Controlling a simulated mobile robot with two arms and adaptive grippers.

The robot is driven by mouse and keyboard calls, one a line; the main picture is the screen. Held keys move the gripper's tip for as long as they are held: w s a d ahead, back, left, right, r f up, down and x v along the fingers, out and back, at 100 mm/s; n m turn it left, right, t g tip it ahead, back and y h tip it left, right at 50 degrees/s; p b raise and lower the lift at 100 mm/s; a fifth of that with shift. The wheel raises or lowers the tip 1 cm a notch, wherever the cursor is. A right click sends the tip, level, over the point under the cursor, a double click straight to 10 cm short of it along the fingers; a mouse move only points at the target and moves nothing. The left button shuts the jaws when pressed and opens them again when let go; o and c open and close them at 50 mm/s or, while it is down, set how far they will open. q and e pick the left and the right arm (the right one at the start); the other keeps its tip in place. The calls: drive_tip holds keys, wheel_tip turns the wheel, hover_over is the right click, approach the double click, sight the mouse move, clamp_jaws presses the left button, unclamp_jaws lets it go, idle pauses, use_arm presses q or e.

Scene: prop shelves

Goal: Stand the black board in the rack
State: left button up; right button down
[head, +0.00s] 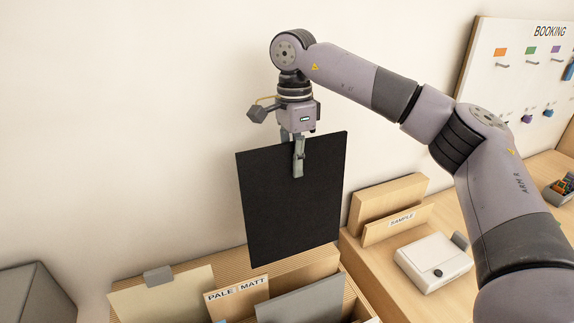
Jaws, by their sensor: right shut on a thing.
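The black board (292,215) hangs upright from my right gripper (298,165), which is shut on its top edge near the middle. The board is in the air above the back part of the wooden rack (325,263). Its lower edge is close over the rack's back, and I cannot tell whether they touch. The rack holds a cream board (165,301), a wooden divider labelled "PALE" and "MATT" (237,296) and a grey board (300,303). The rack's lower part is cut off by the picture's edge. My left gripper is not in view.
Right of the rack, a wooden holder labelled "SAMPLE" (397,224) and a white box-shaped device (433,259) stand on the wooden counter (378,268). A grey box (35,294) is at the lower left. A "BOOKING" board (527,75) is on the right. A plain wall (130,120) is behind.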

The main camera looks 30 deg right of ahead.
sight(295, 199)
wheel_tip(295, 199, down, 4)
drive_tip(key=shift+f+b, duration=0.1)
drive_tip(key=shift+b, duration=1.05)
wheel_tip(295, 199, down, 2)
drive_tip(key=shift+s+f+b, duration=0.1)
drive_tip(key=shift+b, duration=0.75)
wheel_tip(295, 199, down, 2)
drive_tip(key=shift+f+b, duration=0.1)
drive_tip(key=shift+b, duration=0.75)
use_arm(q)
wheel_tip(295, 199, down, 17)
drive_tip(key=b, duration=1.1)
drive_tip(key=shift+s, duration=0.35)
use_arm(e)
drive_tip(key=shift+f, duration=9.05)
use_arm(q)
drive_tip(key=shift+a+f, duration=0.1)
use_arm(e)
drive_tip(key=c, duration=1.7)
unclamp_jaws()
drive_tip(key=shift+o, duration=0.2)
